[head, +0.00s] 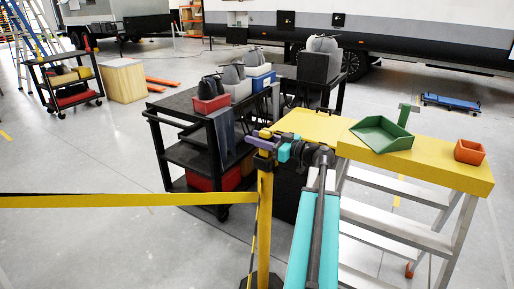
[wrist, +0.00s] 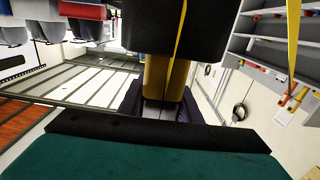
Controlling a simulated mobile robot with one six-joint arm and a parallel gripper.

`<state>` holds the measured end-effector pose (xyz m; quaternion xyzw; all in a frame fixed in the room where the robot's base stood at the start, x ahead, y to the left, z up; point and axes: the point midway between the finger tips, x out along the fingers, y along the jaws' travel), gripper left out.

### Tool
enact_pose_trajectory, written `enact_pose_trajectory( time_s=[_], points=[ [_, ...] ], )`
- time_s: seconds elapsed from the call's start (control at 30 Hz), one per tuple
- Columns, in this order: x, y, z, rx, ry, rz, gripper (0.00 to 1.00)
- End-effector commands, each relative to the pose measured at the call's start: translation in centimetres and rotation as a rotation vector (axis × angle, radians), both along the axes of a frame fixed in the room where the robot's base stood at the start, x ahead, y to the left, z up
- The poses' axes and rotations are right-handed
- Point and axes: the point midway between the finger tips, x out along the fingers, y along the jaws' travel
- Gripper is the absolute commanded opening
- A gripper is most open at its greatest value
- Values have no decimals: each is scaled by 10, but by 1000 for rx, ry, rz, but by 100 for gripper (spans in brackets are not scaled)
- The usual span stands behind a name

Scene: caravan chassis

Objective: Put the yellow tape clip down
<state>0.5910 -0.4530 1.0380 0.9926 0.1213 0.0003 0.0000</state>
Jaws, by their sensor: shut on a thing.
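My gripper (head: 264,147) is at the top of the yellow barrier post (head: 264,225), in front of the yellow platform. Its purple fingers are shut on the yellow tape clip (head: 265,134). In the wrist view the yellow clip (wrist: 157,76) sits between my two dark fingers (wrist: 160,108), with a black block (wrist: 170,32) just beyond it. I cannot tell whether the clip touches the post. A yellow tape (head: 120,200) runs left from the post at about mid-height.
The yellow step platform (head: 320,126) carries a green tray (head: 380,136) and an orange bin (head: 470,152). A black cart (head: 185,150) with grey-filled bins stands behind the post. Open floor (head: 90,245) lies at the left, crossed by the tape.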

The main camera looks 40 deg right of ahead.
Motion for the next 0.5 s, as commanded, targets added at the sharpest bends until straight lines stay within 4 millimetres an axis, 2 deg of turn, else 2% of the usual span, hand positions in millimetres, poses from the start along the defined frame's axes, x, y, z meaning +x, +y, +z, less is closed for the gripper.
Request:
enact_pose_trajectory(
  time_s=[0.17, 0.5],
  points=[
    [0, 0, -4, 1, 0, 0, 9],
    [0, 0, -33, 2, 1, 0, 9]
  ],
)
